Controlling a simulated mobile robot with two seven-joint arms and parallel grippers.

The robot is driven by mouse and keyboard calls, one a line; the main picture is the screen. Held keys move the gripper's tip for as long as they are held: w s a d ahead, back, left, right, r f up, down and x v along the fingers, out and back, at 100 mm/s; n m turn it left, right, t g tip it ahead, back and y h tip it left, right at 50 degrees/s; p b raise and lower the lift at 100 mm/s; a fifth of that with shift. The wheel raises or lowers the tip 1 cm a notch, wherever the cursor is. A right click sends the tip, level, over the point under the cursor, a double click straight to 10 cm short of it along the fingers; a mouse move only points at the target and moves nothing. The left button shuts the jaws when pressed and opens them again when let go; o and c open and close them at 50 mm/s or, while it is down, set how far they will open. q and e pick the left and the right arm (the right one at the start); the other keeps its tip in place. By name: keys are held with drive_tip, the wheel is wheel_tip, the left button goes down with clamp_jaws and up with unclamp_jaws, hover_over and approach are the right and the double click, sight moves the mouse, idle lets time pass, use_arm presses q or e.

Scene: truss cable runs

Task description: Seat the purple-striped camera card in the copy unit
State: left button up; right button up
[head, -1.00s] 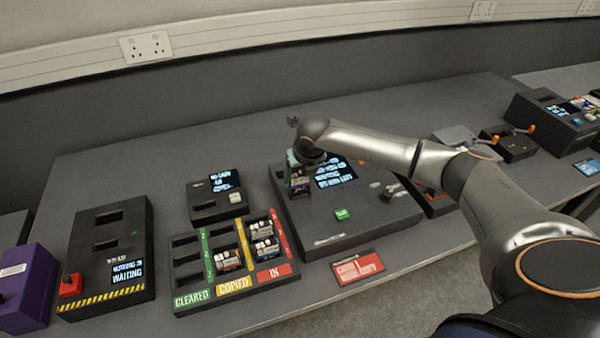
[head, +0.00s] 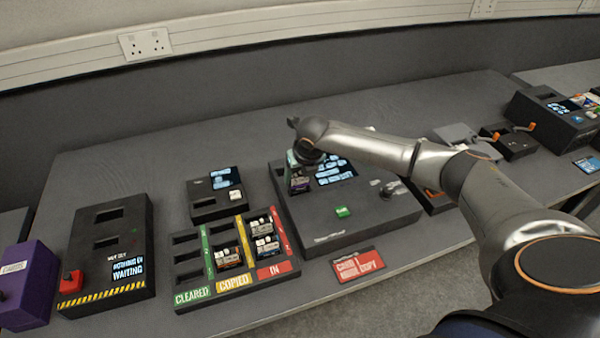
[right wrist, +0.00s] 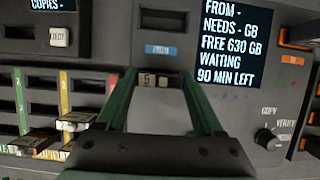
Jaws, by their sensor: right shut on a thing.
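My right gripper (head: 300,178) comes down over the left part of the copy unit (head: 345,222), a dark box with a lit screen, a green button and a knob. It is shut on a small card (head: 299,186) whose purplish side shows below the fingers. In the right wrist view the card (right wrist: 155,81) sits between the green fingers, its top edge towards me with a "5" on it. The card appears upright, at or just above the unit near the "FROM" label (right wrist: 161,50). Its lower end is hidden, so I cannot tell whether it is in a slot. My left gripper is out of view.
A tray (head: 194,297) with CLEARED, COPIED and IN columns holds several cards left of the unit. A small eject unit (head: 212,208) stands behind it. A dark two-slot box (head: 105,270) is further left. A red card-copy sign (head: 358,266) lies in front.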

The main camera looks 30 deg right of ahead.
drive_tip(key=shift+f, duration=0.35)
idle(0.6)
drive_tip(key=o, duration=1.4)
drive_tip(key=shift+r, duration=3.8)
drive_tip(key=shift+s+f, duration=0.1)
